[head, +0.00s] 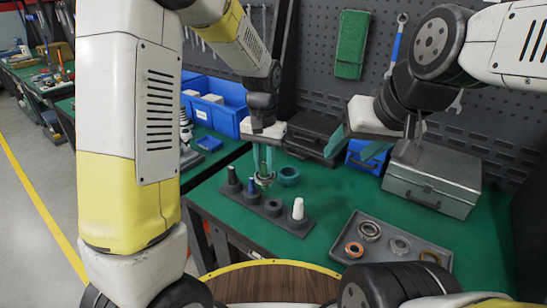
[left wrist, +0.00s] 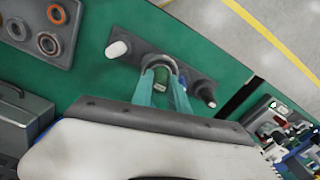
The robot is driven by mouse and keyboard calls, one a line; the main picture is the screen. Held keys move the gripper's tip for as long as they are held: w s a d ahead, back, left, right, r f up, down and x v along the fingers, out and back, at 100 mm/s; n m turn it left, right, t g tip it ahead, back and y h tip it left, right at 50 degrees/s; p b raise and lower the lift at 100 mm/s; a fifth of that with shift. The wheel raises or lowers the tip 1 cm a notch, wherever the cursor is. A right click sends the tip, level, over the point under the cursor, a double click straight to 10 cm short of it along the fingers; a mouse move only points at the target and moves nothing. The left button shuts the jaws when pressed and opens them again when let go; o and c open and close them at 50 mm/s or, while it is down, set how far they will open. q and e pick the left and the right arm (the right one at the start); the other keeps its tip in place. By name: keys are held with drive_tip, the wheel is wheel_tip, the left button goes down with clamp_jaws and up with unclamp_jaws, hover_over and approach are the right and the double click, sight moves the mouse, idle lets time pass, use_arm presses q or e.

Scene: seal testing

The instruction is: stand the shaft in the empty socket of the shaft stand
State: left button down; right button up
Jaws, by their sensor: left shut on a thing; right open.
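The dark shaft stand (head: 286,216) lies on the green table. It carries a black conical part (head: 232,176), a blue-topped part (head: 251,187) and a white-topped part (head: 298,208); an empty ring-shaped socket (head: 273,206) lies between the blue and white ones. My left gripper (head: 264,172) points down just behind the stand, shut on a metallic piece (head: 264,182), taken as the shaft, mostly hidden by the fingers. In the left wrist view the fingers (left wrist: 163,92) overlap the stand; the gap below the shaft is unclear. My right gripper (head: 355,146) is open and empty, above the table.
A green ring (head: 289,175) lies behind the stand. A grey tray (head: 352,230) with several rings lies at the right front, with a metal toolbox (head: 432,181) behind it. Blue bins (head: 228,105) stand at the back left. Table between stand and tray is clear.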

use_arm(q)
drive_tip(key=shift+w+d+f, duration=0.25)
drive_tip(key=shift+d+f, duration=0.2)
drive_tip(key=shift+f, duration=0.65)
drive_tip(key=shift+w+d+f, duration=0.3)
drive_tip(key=shift+d+f, duration=0.1)
drive_tip(key=shift+f, duration=0.7)
drive_tip(key=shift+w+d+f, duration=0.25)
drive_tip(key=shift+d+f, duration=0.2)
drive_tip(key=shift+f, duration=0.65)
drive_tip(key=shift+f, duration=0.1)
drive_tip(key=shift+f, duration=1.65)
drive_tip(key=shift+f, duration=0.25)
drive_tip(key=c, duration=1.6)
unclamp_jaws()
drive_tip(key=shift+o, duration=0.2)
drive_tip(key=o, duration=0.5)
drive_tip(key=shift+f, duration=0.1)
